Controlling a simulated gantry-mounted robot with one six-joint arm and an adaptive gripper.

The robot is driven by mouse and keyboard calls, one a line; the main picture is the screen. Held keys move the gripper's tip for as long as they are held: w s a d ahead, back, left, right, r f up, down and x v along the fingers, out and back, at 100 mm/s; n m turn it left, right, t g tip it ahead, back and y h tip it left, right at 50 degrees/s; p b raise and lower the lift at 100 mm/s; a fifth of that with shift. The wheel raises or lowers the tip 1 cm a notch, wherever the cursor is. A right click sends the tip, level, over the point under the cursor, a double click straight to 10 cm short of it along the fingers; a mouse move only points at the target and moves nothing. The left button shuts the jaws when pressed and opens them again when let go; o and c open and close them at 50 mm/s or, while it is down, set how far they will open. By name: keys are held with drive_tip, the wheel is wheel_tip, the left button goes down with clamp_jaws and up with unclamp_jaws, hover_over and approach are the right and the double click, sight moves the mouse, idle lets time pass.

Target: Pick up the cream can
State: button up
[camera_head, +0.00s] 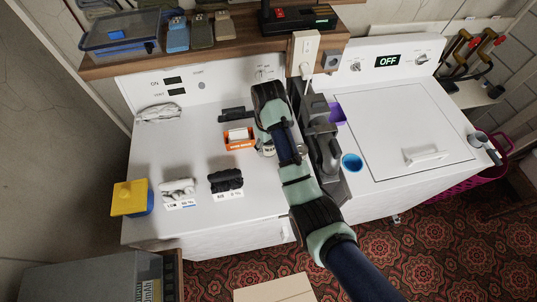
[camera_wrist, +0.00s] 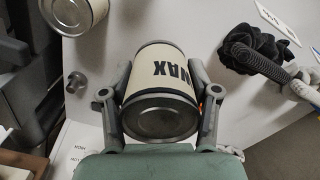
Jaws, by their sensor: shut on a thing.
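The cream can (camera_wrist: 163,88) shows in the wrist view, with dark lettering and a grey metal end facing the camera. My gripper (camera_wrist: 160,115) is shut on it, one finger on each side. A second can (camera_wrist: 75,14), also cream with a metal end, is at the upper left of the wrist view, apart from my gripper. In the head view my arm reaches over the left white machine, and it hides most of my gripper and the held can. I cannot tell how far the held can is above the surface.
An orange box (camera_head: 240,146) is left of my arm. Black cloth (camera_head: 226,180), white cloth (camera_head: 178,188) and a yellow block (camera_head: 130,197) lie on the machine top (camera_head: 190,135). A grey rack (camera_head: 325,150) and a blue cup (camera_head: 352,162) are on the right. A wooden shelf (camera_head: 180,55) overhangs the back.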

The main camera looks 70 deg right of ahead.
wheel_tip(320, 180, up, 10)
drive_tip(key=p, duration=0.7)
drive_tip(key=shift+f+p, duration=0.25)
drive_tip(key=shift+p, duration=0.05)
drive_tip(key=shift+f, duration=0.1)
drive_tip(key=w+a+r+n+p, duration=0.1)
drive_tip(key=w+a+r+p, duration=0.1)
drive_tip(key=w+a, duration=0.4)
drive_tip(key=w+a+r+n+p, duration=0.2)
drive_tip(key=w+a, duration=0.4)
drive_tip(key=a, duration=0.7)
drive_tip(key=w+a+r+n+p, duration=0.1)
drive_tip(key=w+a+r+p, duration=0.2)
drive_tip(key=w+a, duration=0.3)
drive_tip(key=a+r, duration=0.1)
drive_tip(key=a, duration=0.3)
drive_tip(key=shift+w+r+n+p, duration=0.3)
drive_tip(key=shift+w+p, duration=0.05)
drive_tip(key=shift+p, duration=0.05)
drive_tip(key=shift+n, duration=0.7)
drive_tip(key=a, duration=0.4)
drive_tip(key=w+a+r+p, duration=0.1)
drive_tip(key=a, duration=0.3)
drive_tip(key=a+r, duration=0.1)
drive_tip(key=a, duration=0.3)
drive_tip(key=shift+w+p, duration=0.35)
drive_tip(key=shift+w, duration=0.05)
